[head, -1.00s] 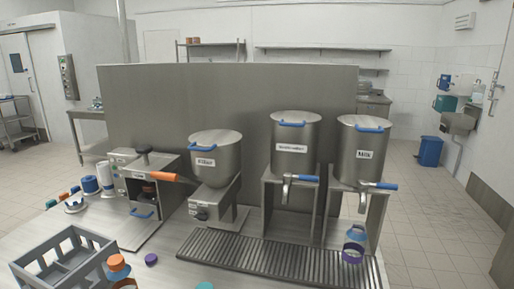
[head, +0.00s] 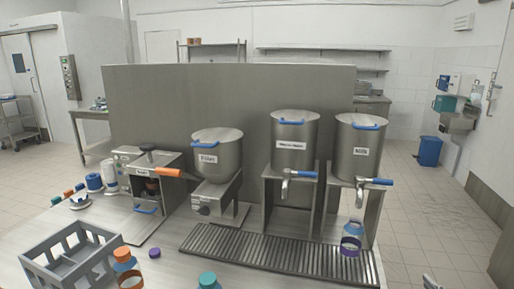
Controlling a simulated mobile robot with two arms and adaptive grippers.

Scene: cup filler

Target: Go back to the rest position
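A small grey tip, probably of my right gripper (head: 432,283), shows at the bottom right edge. Too little of it shows to tell whether it is open or shut, and nothing is seen held in it. My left gripper is not in view. A clear cup with a blue upper part and a purple band (head: 351,241) stands below the tap of the right dispenser (head: 360,150), on the drip grate (head: 280,254). The grey tip is in front and to the right of this cup, apart from it.
A grey crate (head: 42,270) stands at the front left. Beside it are an orange-capped bottle (head: 123,256), a purple cap (head: 154,253) and a teal-capped bottle (head: 208,280).

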